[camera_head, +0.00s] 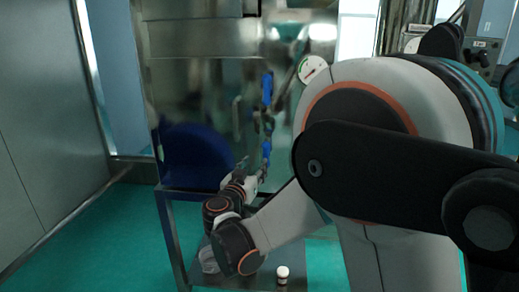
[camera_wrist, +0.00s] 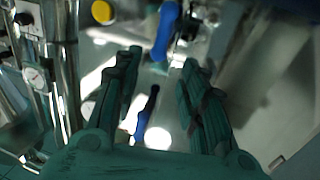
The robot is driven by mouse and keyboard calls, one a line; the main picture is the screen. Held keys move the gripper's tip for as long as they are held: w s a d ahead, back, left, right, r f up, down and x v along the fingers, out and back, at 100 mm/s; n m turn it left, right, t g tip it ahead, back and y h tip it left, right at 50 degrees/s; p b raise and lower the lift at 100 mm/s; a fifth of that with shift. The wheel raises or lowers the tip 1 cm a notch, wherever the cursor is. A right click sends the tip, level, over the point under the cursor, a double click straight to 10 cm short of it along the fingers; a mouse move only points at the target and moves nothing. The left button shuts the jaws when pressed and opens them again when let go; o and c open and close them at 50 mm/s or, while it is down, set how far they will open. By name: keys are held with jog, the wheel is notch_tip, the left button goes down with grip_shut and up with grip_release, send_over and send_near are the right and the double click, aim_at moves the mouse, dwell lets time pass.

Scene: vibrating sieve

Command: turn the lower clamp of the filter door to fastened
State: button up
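The steel filter door carries two blue clamp handles in the head view: an upper one (camera_head: 267,88) and a lower one (camera_head: 266,150), one above the other. My gripper (camera_head: 251,172) is close to the lower handle, just below and left of it. In the wrist view my gripper (camera_wrist: 160,72) has its two fingers spread, with nothing held. A blue handle (camera_wrist: 168,30) lies beyond the fingertips, near the top. A smaller blue and black shape (camera_wrist: 145,117) shows between the fingers; I cannot tell whether it is a handle or a reflection. Contact is not visible.
A round gauge (camera_head: 312,68) sits right of the door and shows at the left of the wrist view (camera_wrist: 36,75). A small white bottle (camera_head: 283,274) stands on the low shelf (camera_head: 312,262). Open green floor (camera_head: 100,235) lies at the left.

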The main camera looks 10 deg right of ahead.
aim_at(265, 151)
jog(key=b+x, duration=0.2)
jog(key=x, duration=1.1)
jog(key=shift+w+d+b, duration=0.15)
jog(key=shift+w+b, duration=0.2)
jog(key=shift+b, duration=0.05)
jog(key=shift+c, duration=0.3)
grip_shut()
